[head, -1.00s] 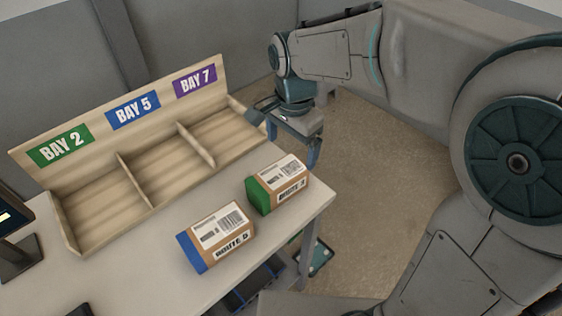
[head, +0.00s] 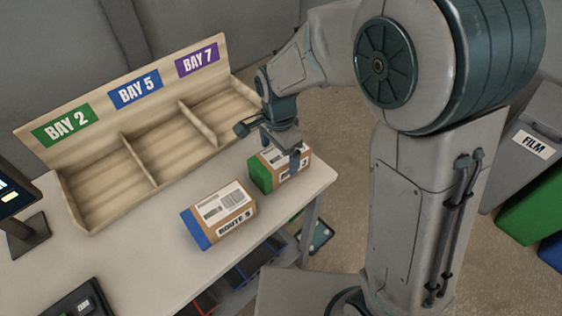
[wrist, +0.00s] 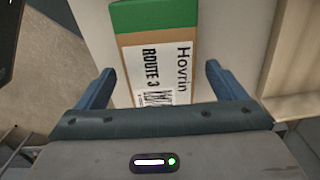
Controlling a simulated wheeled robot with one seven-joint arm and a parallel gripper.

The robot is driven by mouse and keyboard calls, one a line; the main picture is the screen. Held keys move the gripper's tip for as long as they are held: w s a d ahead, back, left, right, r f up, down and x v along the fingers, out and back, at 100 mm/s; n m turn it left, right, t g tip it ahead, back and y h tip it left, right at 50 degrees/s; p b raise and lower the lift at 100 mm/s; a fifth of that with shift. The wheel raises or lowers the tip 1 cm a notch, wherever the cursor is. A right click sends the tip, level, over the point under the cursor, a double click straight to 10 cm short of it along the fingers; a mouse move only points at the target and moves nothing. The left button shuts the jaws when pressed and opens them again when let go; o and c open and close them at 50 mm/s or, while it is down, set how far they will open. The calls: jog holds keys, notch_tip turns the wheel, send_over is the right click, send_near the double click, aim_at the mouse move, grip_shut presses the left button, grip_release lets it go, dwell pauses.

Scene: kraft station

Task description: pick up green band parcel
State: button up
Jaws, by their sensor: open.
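The green band parcel (head: 262,176) is a brown box with a green end and a white label, lying on the table near its right edge. In the wrist view the parcel (wrist: 155,50) lies between the two blue fingers, its green end away from the palm and its label reading "Hovrin" and "ROUTE 3". My gripper (head: 292,165) is above the parcel in the head view, hiding part of its label. My gripper (wrist: 162,88) is open, with a gap on each side of the parcel. I cannot tell the height between fingertips and parcel.
A blue-banded parcel (head: 226,225) marked "ROUTE 5" lies to the left on the table (head: 150,262). The wooden sorter (head: 122,155) with empty bays 2, 5 and 7 stands behind. A screen (head: 22,225) is at the left. A film bin (head: 528,150) stands at the right.

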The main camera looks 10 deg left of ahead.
notch_tip(320, 180, down, 3)
jog(key=shift+w+d+f, duration=0.1)
jog(key=shift+d+f, duration=0.05)
jog(key=shift+f, duration=0.05)
jog(key=shift+c, duration=0.3)
jog(key=c, duration=1.2)
jog(key=shift+r, duration=0.1)
jog(key=shift+c, duration=0.2)
